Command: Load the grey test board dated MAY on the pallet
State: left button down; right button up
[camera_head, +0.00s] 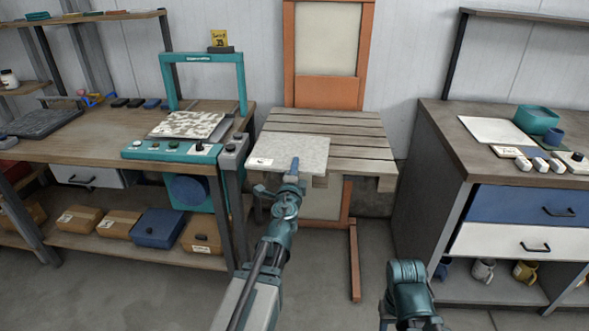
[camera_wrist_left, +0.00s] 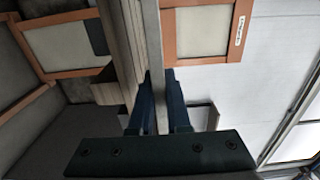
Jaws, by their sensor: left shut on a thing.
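The grey test board (camera_head: 295,150) is a flat speckled slab with a small white label at its left corner; the print is too small to read. It lies level over the front left part of the slatted wooden pallet (camera_head: 358,139). My left gripper (camera_head: 291,184) is shut on the board's front edge. In the left wrist view the board (camera_wrist_left: 152,45) shows edge-on between the blue fingers (camera_wrist_left: 153,105), close alongside the pallet planks (camera_wrist_left: 122,45). I cannot tell whether board and pallet touch. My right gripper is out of view; only part of that arm shows.
A workbench on the left holds a teal press frame (camera_head: 202,58) with a speckled board (camera_head: 189,124) on it. An orange framed panel (camera_head: 328,85) stands behind the pallet. A cabinet (camera_head: 452,160) stands on the right. The pallet's right and back slats are bare.

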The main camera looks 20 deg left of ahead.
pick_arm(q)
jog(key=w+d+f+b, duration=0.1)
jog(key=w+d, duration=0.7)
jog(key=w, duration=0.1)
jog(key=shift+f, duration=0.1)
notch_tip(320, 180, down, 4)
jog(key=b, duration=0.3)
jog(key=shift+b, duration=0.35)
jog(key=shift+r, duration=0.25)
jog(key=shift+f, duration=0.1)
jog(key=c, duration=1.3)
grip_release()
jog(key=o, duration=0.4)
